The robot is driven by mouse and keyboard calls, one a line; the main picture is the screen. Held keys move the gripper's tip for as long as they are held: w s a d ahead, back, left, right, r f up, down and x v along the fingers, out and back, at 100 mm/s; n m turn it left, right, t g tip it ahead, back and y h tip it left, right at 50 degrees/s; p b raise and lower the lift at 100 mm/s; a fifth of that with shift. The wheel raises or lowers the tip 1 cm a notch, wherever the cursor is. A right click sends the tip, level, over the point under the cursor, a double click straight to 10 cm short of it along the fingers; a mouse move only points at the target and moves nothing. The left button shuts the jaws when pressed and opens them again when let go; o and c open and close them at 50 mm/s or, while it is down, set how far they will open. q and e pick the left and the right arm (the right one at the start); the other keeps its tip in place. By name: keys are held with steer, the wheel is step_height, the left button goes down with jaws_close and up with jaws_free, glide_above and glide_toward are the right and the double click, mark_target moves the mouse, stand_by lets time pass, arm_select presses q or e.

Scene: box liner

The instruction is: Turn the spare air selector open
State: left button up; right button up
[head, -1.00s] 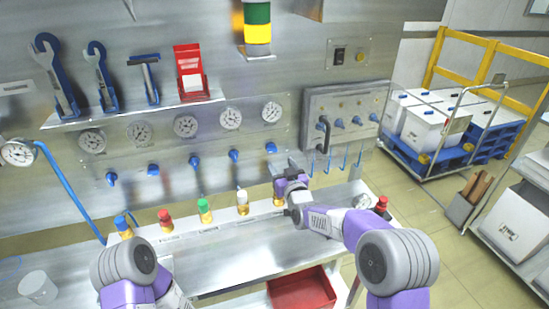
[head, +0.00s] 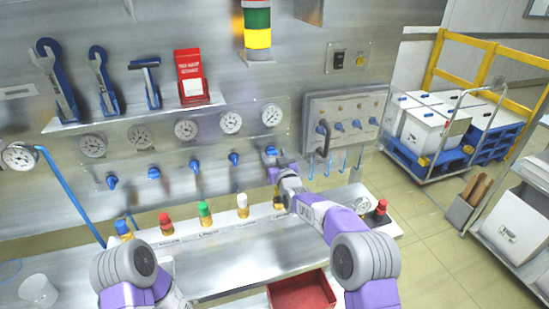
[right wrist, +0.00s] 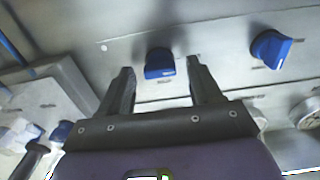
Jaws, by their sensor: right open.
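A row of blue selector knobs runs along the steel wall panel below the gauges; no label is readable, so I cannot tell which is the spare air selector. My right gripper (head: 276,157) is at the rightmost knob (head: 270,151) and partly covers it. In the right wrist view that blue knob (right wrist: 159,62) shows between the tips of my open right gripper (right wrist: 161,70), with a gap on each side. A neighbouring blue knob (right wrist: 270,50), turned at a slant, is to the right there. My left gripper is out of view.
Gauges (head: 231,122) sit above the knobs. Coloured valve caps (head: 205,211) line the ledge below, near my right arm. A panel with a black handle (head: 322,137) stands to the right. A red tray (head: 302,291) is low in front.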

steer(key=shift+c, duration=0.3)
steer(key=c, duration=1)
steer(key=m+b, duration=0.7)
steer(key=shift+f+m, duration=0.15)
steer(key=shift+m, duration=0.25)
steer(key=m+b, duration=0.3)
steer(key=m, duration=0.2)
steer(key=m+b, duration=0.1)
steer(key=m, duration=0.4)
